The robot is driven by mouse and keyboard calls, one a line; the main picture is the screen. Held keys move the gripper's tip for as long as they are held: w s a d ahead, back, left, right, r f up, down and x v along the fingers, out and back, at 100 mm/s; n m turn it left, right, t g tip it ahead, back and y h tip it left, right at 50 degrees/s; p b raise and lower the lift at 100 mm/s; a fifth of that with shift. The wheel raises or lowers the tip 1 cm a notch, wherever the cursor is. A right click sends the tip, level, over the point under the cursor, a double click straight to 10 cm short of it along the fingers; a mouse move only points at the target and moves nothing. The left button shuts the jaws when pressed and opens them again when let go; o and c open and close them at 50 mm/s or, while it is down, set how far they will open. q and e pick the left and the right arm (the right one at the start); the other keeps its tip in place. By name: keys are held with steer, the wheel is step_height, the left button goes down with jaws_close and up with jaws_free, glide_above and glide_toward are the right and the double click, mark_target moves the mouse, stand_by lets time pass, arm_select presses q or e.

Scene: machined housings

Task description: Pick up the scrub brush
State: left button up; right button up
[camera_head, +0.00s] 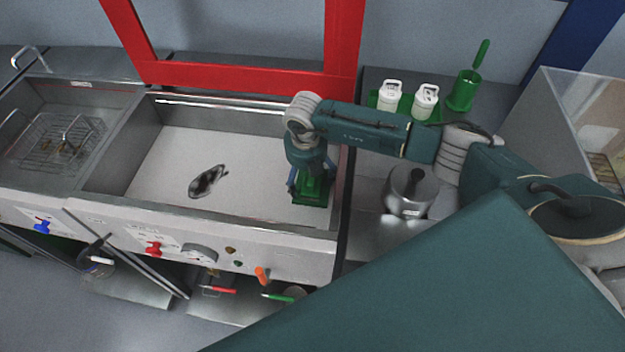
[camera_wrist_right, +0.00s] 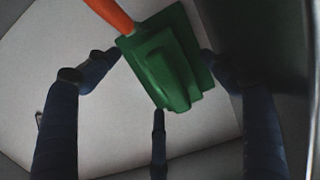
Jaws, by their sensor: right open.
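A green stepped tool with an orange handle, which looks like the scrub brush (camera_wrist_right: 165,62), lies in the wrist view between my fingers. In the head view its green part (camera_head: 311,191) is on the floor of the steel basin, at the basin's right end. My right gripper (camera_head: 308,184) points down over it. In the wrist view the right gripper (camera_wrist_right: 160,80) has its fingers spread around the green head, and I cannot tell whether any finger touches it. Its bristles are not visible. My left gripper is not in view.
A dark mottled object (camera_head: 208,181) lies in the basin. A wire basket (camera_head: 58,142) is in the left basin. A red frame (camera_head: 240,78) stands behind. A steel pot (camera_head: 411,190), white bottles (camera_head: 389,95) and a green holder (camera_head: 462,92) stand right.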

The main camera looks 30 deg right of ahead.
steer(key=c, duration=1.3)
steer(key=shift+r, duration=0.1)
step_height(320, 180, up, 20)
steer(key=b, duration=0.4)
